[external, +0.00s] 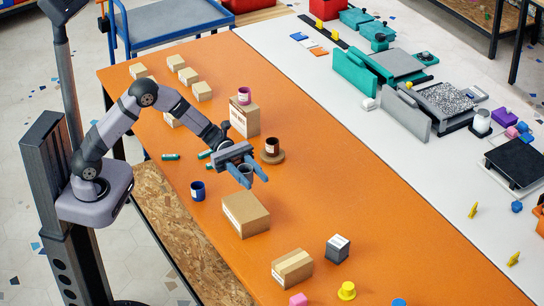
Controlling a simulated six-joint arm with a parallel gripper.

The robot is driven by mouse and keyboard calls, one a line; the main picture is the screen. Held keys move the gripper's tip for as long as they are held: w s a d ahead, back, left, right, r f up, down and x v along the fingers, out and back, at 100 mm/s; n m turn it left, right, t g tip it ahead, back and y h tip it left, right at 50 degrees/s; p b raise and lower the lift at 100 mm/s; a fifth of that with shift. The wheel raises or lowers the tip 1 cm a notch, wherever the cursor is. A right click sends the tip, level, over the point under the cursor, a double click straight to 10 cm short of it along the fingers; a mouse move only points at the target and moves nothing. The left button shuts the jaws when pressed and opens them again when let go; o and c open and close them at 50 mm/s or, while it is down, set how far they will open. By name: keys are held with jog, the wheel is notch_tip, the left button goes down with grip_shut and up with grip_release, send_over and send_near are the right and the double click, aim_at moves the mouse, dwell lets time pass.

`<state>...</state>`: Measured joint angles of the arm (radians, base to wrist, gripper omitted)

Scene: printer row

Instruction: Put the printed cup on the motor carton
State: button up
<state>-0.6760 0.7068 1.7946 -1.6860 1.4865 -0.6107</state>
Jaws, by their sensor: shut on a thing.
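My gripper (253,178) is shut on a grey cup (246,170), partly hidden between its blue fingers. The cup is above the orange table, behind and above a plain brown carton (246,216). Another carton with a label strip (292,268) stands nearer the front. I cannot read the labels, so I cannot tell which is the motor carton.
A dark blue cup (197,191) stands left of my gripper. A brown cup (272,147) stands on a round wooden disc (272,157) behind it.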

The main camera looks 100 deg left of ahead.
aim_at(252, 213)
jog(key=shift+h, duration=0.3)
jog(key=shift+s+d+f+p, duration=0.15)
jog(key=shift+f+p, duration=0.2)
jog(key=shift+f, duration=1.95)
jog(key=shift+s+d+f+p, duration=0.1)
jog(key=shift+f+p, duration=0.2)
jog(key=shift+f, duration=1.95)
jog(key=shift+f, duration=0.2)
jog(key=o, duration=1)
jog(key=shift+r, duration=0.1)
